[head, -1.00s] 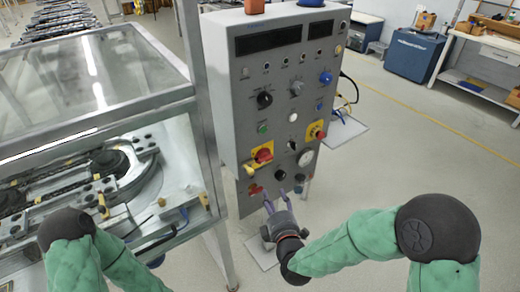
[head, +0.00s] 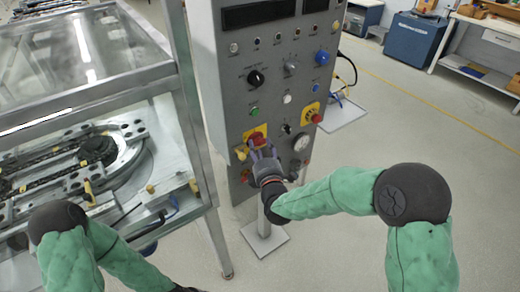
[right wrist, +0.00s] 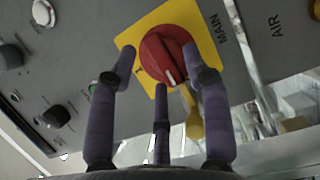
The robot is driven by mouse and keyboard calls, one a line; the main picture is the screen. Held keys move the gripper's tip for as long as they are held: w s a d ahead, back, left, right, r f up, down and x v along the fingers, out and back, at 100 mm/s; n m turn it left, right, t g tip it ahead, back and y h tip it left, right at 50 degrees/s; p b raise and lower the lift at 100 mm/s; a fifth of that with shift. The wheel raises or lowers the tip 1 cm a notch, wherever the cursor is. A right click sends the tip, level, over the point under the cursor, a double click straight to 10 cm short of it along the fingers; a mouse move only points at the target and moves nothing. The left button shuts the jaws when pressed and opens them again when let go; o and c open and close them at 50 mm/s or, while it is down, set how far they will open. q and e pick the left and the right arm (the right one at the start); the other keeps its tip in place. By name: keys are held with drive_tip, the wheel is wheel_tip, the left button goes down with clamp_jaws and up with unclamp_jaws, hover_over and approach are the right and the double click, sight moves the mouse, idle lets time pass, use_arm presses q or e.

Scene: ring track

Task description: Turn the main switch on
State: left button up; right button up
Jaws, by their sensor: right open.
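The main switch (right wrist: 167,57) is a red rotary knob on a yellow plate, with the word MAIN beside it in the right wrist view. In the head view the switch (head: 257,136) is on the lower left of the grey control panel (head: 215,60), partly hidden behind my right gripper. My right gripper (head: 263,158) is open in front of the knob. In the right wrist view its purple fingers (right wrist: 160,80) spread on both sides of and below the knob; I cannot tell whether they touch it. My left gripper is out of view.
A red emergency button (head: 315,118) on yellow is to the right on the panel. A glass-walled machine (head: 90,110) stands close on the left. A grey floor plate (head: 265,240) lies under the panel. The floor to the right is open.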

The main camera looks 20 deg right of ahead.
drive_tip(key=shift+w, duration=0.4)
drive_tip(key=shift+c, duration=0.3)
